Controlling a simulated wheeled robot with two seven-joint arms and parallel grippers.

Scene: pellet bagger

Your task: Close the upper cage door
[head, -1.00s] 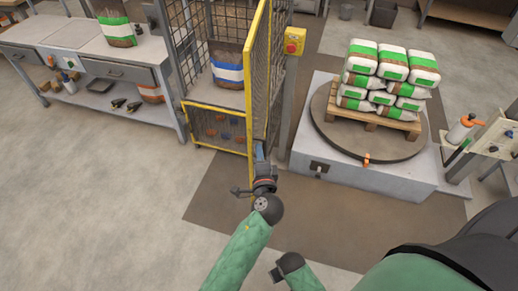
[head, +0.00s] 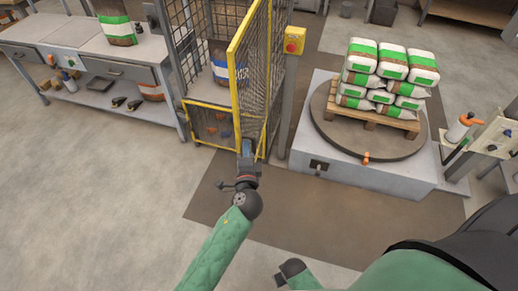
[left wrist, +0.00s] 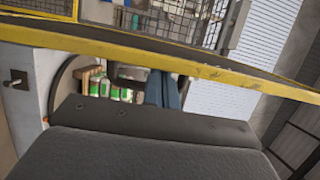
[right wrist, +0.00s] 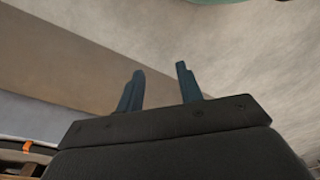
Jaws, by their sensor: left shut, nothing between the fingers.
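The upper cage door (head: 254,75) is a yellow-framed mesh panel. In the head view it stands part open, swung out from the front of the cage (head: 182,45). My left gripper (head: 247,148) is shut and empty at the lower free corner of the door. In the left wrist view its blue fingers (left wrist: 163,90) are together just below the door's yellow frame bar (left wrist: 180,65); I cannot tell whether they touch it. My right gripper shows in the right wrist view with its fingers (right wrist: 160,90) apart and nothing between them, over the floor.
A blue-striped bag (head: 219,65) stands inside the cage behind the door. A yellow lower panel (head: 210,122) sits beneath the opening. A grey post with a yellow red-button box (head: 294,41) is right of the door. A pallet of bags (head: 385,80) stands further right; open floor lies left.

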